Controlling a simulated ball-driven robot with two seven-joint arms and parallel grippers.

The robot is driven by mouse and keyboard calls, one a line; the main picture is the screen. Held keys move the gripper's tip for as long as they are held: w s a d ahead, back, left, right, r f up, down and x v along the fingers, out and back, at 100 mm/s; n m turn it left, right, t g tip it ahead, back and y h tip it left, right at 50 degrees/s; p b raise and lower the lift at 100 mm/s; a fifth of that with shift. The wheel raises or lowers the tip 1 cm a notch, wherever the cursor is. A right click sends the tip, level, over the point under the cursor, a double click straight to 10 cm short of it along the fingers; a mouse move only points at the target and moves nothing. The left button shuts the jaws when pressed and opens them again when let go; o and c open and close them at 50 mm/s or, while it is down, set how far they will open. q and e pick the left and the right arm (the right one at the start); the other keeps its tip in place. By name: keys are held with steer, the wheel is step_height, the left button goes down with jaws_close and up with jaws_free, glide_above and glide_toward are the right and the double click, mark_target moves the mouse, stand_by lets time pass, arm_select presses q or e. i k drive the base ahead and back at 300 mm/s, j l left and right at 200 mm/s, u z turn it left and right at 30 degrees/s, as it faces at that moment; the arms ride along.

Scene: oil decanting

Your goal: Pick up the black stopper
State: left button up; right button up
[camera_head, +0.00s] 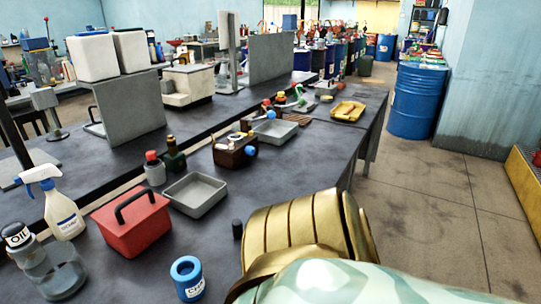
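A small black cylinder (237,229), which looks like the black stopper, stands upright on the dark table (270,190). It is right of the red box and just left of a gold ribbed part of my own body. Nothing holds it. No left gripper shows. No right gripper fingers show; only gold and pale camouflage-patterned parts of mine fill the lower right.
A red box with a black handle (132,222), a blue roll-like can (187,278), a grey tray (195,195), a dark green bottle (174,155) and a spray bottle (60,208) stand around. The table between the grey tray and the stopper is bare.

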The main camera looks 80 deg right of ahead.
mark_target(237, 224)
steer(key=z, duration=2.2)
